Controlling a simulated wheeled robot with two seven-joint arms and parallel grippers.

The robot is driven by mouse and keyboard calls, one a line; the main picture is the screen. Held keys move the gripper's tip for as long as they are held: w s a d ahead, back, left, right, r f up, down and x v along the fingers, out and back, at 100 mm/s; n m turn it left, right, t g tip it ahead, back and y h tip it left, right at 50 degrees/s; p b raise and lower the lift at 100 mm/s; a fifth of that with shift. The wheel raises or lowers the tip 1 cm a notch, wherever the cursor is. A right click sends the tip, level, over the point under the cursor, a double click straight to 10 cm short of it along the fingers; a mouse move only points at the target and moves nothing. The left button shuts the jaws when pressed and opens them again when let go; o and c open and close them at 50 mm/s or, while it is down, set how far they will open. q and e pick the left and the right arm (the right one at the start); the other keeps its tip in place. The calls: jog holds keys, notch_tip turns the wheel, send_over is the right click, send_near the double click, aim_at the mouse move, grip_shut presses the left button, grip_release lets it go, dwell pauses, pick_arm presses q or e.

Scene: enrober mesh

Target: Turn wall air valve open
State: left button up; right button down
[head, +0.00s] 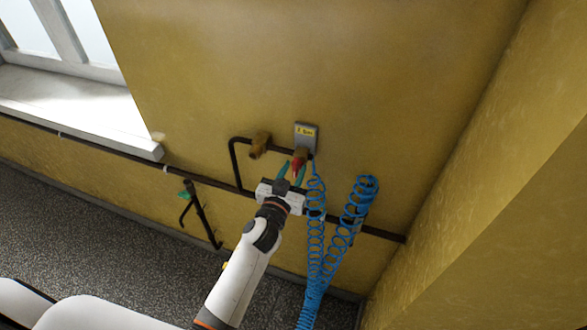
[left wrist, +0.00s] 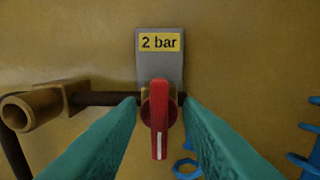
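The wall air valve has a red lever handle (left wrist: 159,120) that points straight down in the left wrist view, under a grey plate (left wrist: 172,68) with a yellow "2 bar" label. In the head view the red handle (head: 298,163) is small and partly hidden by my gripper. My left gripper (left wrist: 160,140) is open, with its teal fingers on either side of the handle and a visible gap on each side. It also shows in the head view (head: 292,172) up at the valve. My right gripper is not in view.
A brass fitting (left wrist: 38,105) on a dark pipe sits left of the valve. A blue coiled hose (head: 316,215) hangs just right of my gripper, with another coil (head: 358,205) beyond it. A window sill (head: 80,115) juts out at left. A yellow wall closes the right side.

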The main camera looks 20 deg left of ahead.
pick_arm(q)
jog(key=shift+w, duration=0.2)
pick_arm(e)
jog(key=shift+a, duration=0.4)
pick_arm(q)
jog(key=c, duration=0.6)
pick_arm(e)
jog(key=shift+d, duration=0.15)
